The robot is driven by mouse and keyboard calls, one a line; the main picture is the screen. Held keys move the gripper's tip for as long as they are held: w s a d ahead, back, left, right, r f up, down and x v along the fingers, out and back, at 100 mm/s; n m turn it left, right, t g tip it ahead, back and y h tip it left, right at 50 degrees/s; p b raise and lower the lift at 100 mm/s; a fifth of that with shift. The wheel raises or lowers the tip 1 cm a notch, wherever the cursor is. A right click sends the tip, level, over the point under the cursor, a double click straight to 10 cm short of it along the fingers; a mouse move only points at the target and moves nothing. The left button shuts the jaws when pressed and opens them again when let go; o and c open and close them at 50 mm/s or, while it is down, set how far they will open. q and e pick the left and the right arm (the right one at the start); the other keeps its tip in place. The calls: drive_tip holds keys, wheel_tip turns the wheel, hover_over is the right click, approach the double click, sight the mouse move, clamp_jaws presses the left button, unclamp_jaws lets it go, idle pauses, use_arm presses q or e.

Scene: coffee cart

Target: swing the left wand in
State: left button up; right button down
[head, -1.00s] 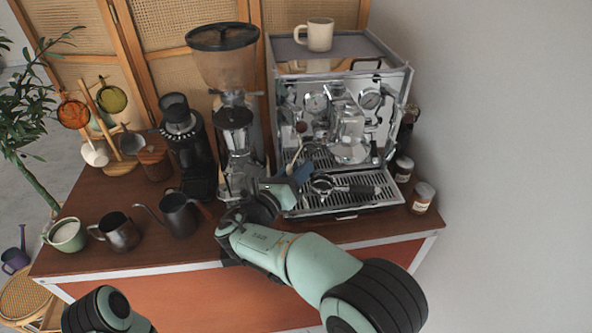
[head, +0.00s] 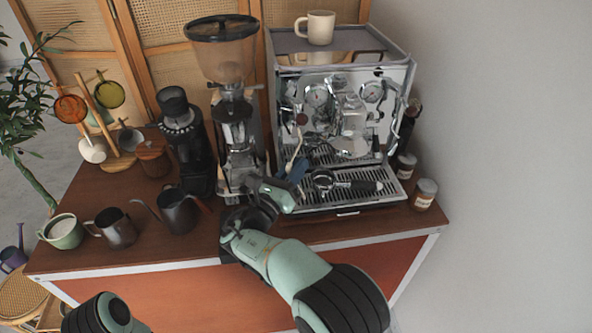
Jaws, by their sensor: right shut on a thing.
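The espresso machine (head: 345,60) stands at the back right of the cart. Its left wand (head: 296,150), a thin light tube, hangs at the machine's front left and runs down to my right gripper (head: 293,172). The right gripper reaches up from the front, its dark blue fingers shut on the wand's lower part. The wand's tip is hidden by the fingers. Of my left arm, only a dark and green link shows at the bottom left; its gripper is out of view.
A portafilter (head: 345,183) lies on the drip tray (head: 340,200), just right of the gripper. The grinder (head: 225,110) stands close on the left. A kettle (head: 178,212), a pitcher (head: 117,229) and a green cup (head: 63,233) line the front left. Jars (head: 424,194) stand at right.

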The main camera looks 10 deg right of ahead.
drive_tip(key=shift+w+f+m+t+h+b, duration=0.15)
drive_tip(key=shift+w+f+m+h+b, duration=0.1)
drive_tip(key=shift+w+f+m+h, duration=0.4)
drive_tip(key=shift+w+f+m+t+h+b, duration=0.2)
drive_tip(key=shift+w+f+m+h, duration=0.15)
drive_tip(key=shift+w+m+h, duration=0.55)
drive_tip(key=shift+s+m, duration=0.2)
drive_tip(key=shift+m, duration=0.15)
drive_tip(key=c, duration=1.1)
unclamp_jaws()
